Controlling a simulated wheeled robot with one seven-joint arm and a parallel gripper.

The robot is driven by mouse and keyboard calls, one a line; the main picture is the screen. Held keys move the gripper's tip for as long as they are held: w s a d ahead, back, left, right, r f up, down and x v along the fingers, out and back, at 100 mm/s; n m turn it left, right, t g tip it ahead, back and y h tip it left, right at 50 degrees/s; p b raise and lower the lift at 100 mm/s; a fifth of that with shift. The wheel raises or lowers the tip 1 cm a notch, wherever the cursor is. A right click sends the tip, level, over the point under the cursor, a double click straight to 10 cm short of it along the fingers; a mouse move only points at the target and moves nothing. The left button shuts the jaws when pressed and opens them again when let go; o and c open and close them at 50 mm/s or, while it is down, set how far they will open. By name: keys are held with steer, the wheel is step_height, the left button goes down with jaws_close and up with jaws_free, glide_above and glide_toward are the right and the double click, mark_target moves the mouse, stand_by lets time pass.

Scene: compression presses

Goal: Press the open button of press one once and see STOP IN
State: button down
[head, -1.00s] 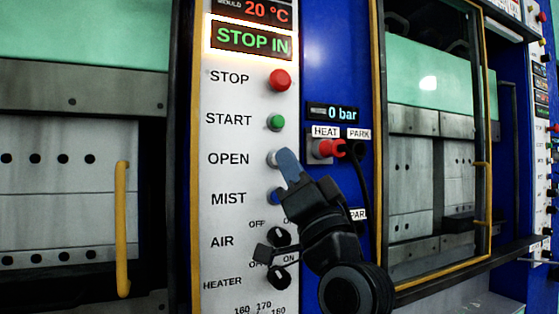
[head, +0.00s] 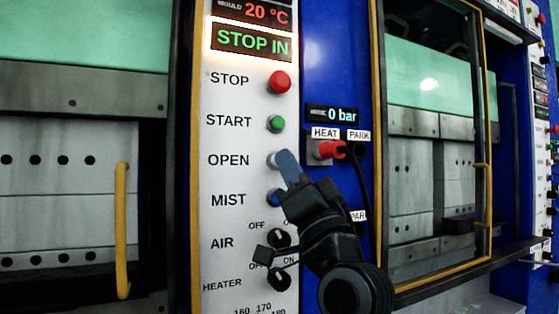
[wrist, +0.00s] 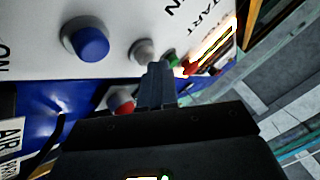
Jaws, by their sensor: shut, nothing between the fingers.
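The press panel (head: 225,130) carries a lit display (head: 250,40) reading STOP IN in green. Below it are a red STOP button (head: 279,82), a green START button (head: 276,124), a whitish OPEN button (head: 273,160) and a blue MIST button (head: 273,198). My gripper (head: 288,165) is shut and empty, its blue-grey fingertips at the OPEN button and partly covering it. In the wrist view the fingertips (wrist: 156,72) point at the whitish OPEN button (wrist: 143,52), beside the blue MIST button (wrist: 88,42). I cannot tell whether they touch it.
Black AIR (head: 279,238) and HEATER (head: 279,279) knobs sit below. A red HEAT plug (head: 332,150) with a black cable is on the blue panel to the right. A yellow handle (head: 123,230) is at left, and a yellow-framed door (head: 385,250) at right.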

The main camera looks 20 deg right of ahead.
steer(key=shift+s, duration=0.7)
steer(key=s+p, duration=0.1)
steer(key=s, duration=0.4)
steer(key=shift+p, duration=0.35)
stand_by(0.5)
steer(key=s+f+n+g+h, duration=0.1)
steer(key=s+f+g, duration=0.35)
steer(key=f, duration=0.95)
steer(key=s+f+n+g+h, duration=0.15)
steer(key=s+f, duration=0.55)
steer(key=f, duration=0.7)
steer(key=s+f+n+g, duration=0.1)
steer(key=s+f, duration=0.3)
steer(key=s, duration=0.5)
steer(key=s+f+n+g, duration=0.1)
steer(key=s+f+g, duration=0.2)
steer(key=s, duration=0.6)
steer(key=s+f+n+g, duration=0.1)
steer(key=s+f+g, duration=0.1)
steer(key=s+f, duration=0.3)
steer(key=s, duration=0.4)
steer(key=shift+a+n, duration=0.15)
steer(key=shift+n, duration=0.2)
